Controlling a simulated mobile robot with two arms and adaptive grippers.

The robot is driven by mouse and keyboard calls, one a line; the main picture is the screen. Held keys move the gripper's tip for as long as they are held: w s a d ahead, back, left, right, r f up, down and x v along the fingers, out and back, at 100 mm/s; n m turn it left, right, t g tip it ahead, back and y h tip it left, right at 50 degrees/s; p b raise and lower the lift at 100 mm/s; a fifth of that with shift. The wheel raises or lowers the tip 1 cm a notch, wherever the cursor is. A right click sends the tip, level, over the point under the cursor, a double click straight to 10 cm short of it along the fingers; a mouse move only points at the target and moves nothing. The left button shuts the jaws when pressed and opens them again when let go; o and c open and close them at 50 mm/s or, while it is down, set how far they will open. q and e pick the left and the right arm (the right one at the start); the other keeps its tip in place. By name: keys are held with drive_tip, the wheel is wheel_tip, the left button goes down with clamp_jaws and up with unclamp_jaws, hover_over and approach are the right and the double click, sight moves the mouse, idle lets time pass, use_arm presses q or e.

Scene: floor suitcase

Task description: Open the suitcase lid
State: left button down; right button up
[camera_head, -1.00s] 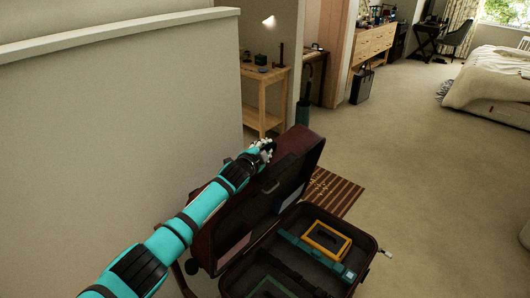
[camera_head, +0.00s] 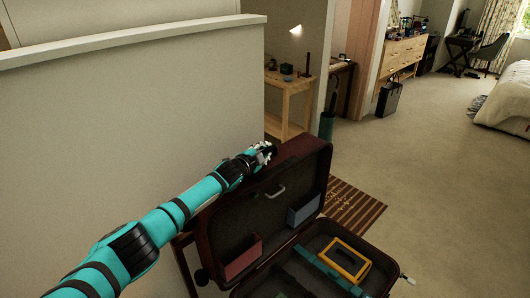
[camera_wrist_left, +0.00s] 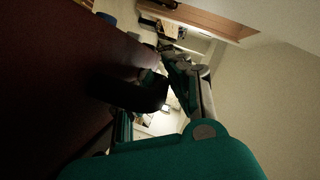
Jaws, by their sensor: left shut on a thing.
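The dark red suitcase lid (camera_head: 268,194) stands raised, about upright, behind the suitcase base (camera_head: 318,255) in the head view. A handle and two inner pockets show on its inside. The base is open and holds a yellow-framed item (camera_head: 345,259) and a teal strap. My left gripper (camera_head: 263,152) is at the lid's top edge, shut on the lid. In the left wrist view the lid's dark outer face (camera_wrist_left: 75,75) fills the left side, with my left gripper's fingers (camera_wrist_left: 165,95) beside a dark part at its edge. My right gripper is not in view.
A half-height wall (camera_head: 130,130) stands close on the left. A striped mat (camera_head: 355,207) lies behind the suitcase. A wooden side table (camera_head: 290,95) stands past the wall's end. The carpet on the right (camera_head: 460,190) is clear.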

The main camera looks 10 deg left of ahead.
use_arm(q)
drive_tip(key=c, duration=1.4)
unclamp_jaws()
drive_tip(key=shift+d, duration=0.1)
drive_tip(key=shift+o, duration=0.6)
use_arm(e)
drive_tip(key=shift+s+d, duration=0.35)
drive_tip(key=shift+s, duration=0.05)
use_arm(q)
drive_tip(key=shift+s, duration=0.5)
wheel_tip(320, 180, up, 3)
hover_over(247, 180)
drive_tip(key=shift+s+f, duration=0.1)
drive_tip(key=shift+f, duration=0.05)
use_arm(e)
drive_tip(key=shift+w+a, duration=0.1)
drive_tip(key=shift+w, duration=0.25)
use_arm(q)
drive_tip(key=shift+f, duration=0.1)
